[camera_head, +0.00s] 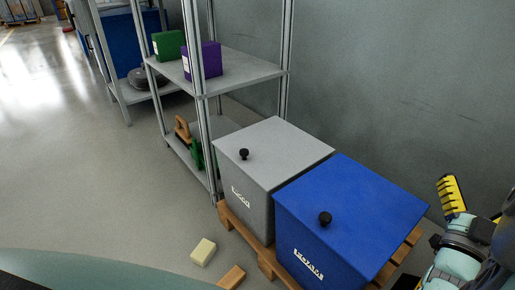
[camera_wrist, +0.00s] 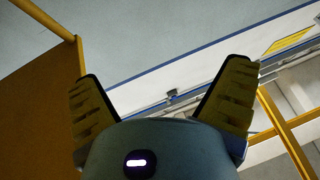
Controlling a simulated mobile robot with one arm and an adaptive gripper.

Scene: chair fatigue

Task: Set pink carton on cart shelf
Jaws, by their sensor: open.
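No pink carton shows in either view. I cannot make out a cart for certain; a yellow-framed structure with an orange-brown panel (camera_wrist: 35,90) fills the left of the wrist view and may be part of one. My gripper (camera_wrist: 165,95) is open, its two ridged yellow-and-black fingers spread wide with nothing between them. In the head view my gripper (camera_head: 452,195) is at the far right edge, raised beside the blue box and apart from it, partly cut off by the frame.
A grey metal rack (camera_head: 235,77) holds a green box (camera_head: 168,45) and a purple box (camera_head: 205,60). A grey lidded box (camera_head: 270,150) and a blue one (camera_head: 350,205) stand on a wooden pallet (camera_head: 240,232). Small blocks (camera_head: 203,251) lie on the floor. Open floor lies left.

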